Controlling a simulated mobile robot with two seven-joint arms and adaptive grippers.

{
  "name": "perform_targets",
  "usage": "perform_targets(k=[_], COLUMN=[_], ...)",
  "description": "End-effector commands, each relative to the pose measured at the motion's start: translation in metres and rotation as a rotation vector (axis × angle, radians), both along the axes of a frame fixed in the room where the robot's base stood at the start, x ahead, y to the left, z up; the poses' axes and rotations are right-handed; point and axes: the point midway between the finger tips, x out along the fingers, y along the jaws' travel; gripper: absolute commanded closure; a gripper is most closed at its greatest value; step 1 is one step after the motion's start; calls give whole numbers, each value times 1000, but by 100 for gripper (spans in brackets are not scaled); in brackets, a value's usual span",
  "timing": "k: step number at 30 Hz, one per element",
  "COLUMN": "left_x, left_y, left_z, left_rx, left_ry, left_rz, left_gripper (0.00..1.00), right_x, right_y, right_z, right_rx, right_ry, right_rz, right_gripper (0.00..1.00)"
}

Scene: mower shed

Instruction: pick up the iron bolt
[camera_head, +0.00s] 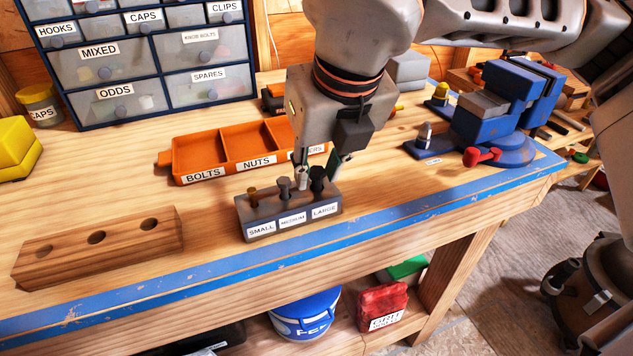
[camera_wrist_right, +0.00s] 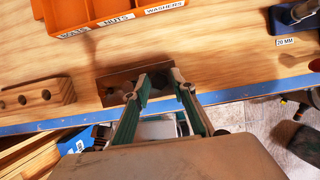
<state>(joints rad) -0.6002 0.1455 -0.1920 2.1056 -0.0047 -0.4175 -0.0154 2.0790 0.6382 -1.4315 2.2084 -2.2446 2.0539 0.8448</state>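A grey metal rack (camera_head: 262,214) labelled SMALL, MEDIUM and LARGE stands near the bench's front edge. It holds a small brass-coloured bolt (camera_head: 252,194), a medium grey bolt (camera_head: 284,187) and a large near-black bolt (camera_head: 318,179). None is labelled iron; the dark ones look most like it. My right gripper (camera_head: 319,172) points down over the LARGE end, open, with its fingertips on either side of the large bolt's head. In the right wrist view, the open gripper (camera_wrist_right: 160,86) is over the rack (camera_wrist_right: 113,80); the bolts are hard to make out. My left gripper is out of view.
An orange tray (camera_head: 196,178) labelled BOLTS and NUTS lies behind the rack. A wooden block (camera_head: 125,245) with holes stands at the left. A blue vise (camera_head: 485,125) with a red handle is at the right. Drawers (camera_head: 150,62) stand behind. Bare bench lies between block and rack.

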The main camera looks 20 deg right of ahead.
Motion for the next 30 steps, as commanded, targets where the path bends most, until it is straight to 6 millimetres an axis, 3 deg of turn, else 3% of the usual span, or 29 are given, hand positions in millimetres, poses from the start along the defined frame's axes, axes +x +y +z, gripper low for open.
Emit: perform_targets(k=[1, 2, 17, 23, 30], left_x=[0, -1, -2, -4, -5], left_y=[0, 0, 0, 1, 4], left_z=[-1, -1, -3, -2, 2], left_rx=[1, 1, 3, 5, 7], left_ry=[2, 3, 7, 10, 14], left_rz=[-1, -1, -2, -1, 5], left_gripper=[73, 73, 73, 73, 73], right_x=[0, 0, 0, 0, 0], right_y=[0, 0, 0, 0, 1], right_z=[0, 0, 8, 35, 91], right_rx=[0, 0, 0, 2, 2], right_ry=[0, 0, -2, -7, -11], right_rz=[0, 0, 0, 0, -2], right_gripper=[92, 100, 100, 100, 100])
